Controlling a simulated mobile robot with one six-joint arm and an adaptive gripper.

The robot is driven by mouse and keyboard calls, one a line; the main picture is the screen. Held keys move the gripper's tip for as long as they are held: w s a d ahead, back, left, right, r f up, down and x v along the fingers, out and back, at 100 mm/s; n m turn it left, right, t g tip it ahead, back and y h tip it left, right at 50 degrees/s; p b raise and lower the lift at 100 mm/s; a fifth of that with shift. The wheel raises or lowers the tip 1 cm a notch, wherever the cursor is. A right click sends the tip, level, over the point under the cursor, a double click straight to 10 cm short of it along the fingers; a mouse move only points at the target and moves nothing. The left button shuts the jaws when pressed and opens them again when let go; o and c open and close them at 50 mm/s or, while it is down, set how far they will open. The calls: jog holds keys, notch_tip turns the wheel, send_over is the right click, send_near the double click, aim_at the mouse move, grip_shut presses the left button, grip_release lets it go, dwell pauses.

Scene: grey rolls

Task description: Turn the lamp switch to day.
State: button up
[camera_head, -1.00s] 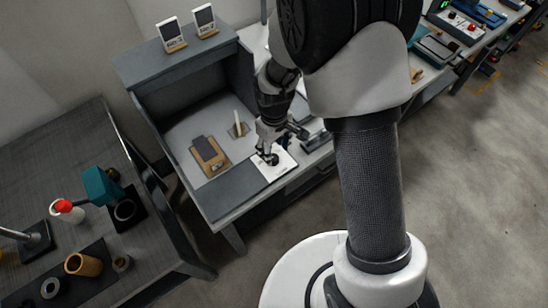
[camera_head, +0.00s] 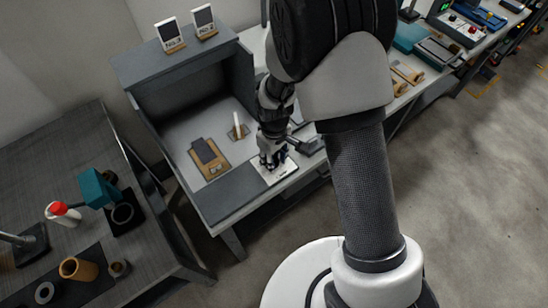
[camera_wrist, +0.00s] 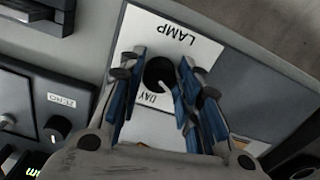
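The lamp switch is a round black knob (camera_wrist: 158,72) on a white panel (camera_wrist: 190,46) printed LAMP, upside down in the wrist view. A short white mark on the knob points down and right, beside the word DAY, not straight at it. Other lettering on the panel is hidden. My gripper (camera_wrist: 157,78) has its blue-padded fingers apart, one on each side of the knob. A gap shows on the left side; the right finger is close, and I cannot tell whether it touches. In the head view my gripper (camera_head: 271,160) is over the panel (camera_head: 284,174) and hides the knob.
A dark device with a ZERO knob (camera_wrist: 57,127) is close on the left in the wrist view. A wooden board with a dark plate (camera_head: 209,158) lies on the bench left of the panel. Two cards stand on the shelf (camera_head: 140,70). A grey mat (camera_head: 232,193) lies in front.

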jog(key=c, duration=0.5)
jog(key=shift+c, duration=0.3)
jog(key=shift+m, duration=0.3)
jog(key=m, duration=0.5)
jog(key=shift+p, duration=0.4)
jog(key=m, duration=0.6)
jog(key=shift+a, duration=0.1)
jog(key=shift+p, duration=0.3)
jog(key=o, duration=1.1)
jog(key=shift+r, duration=0.1)
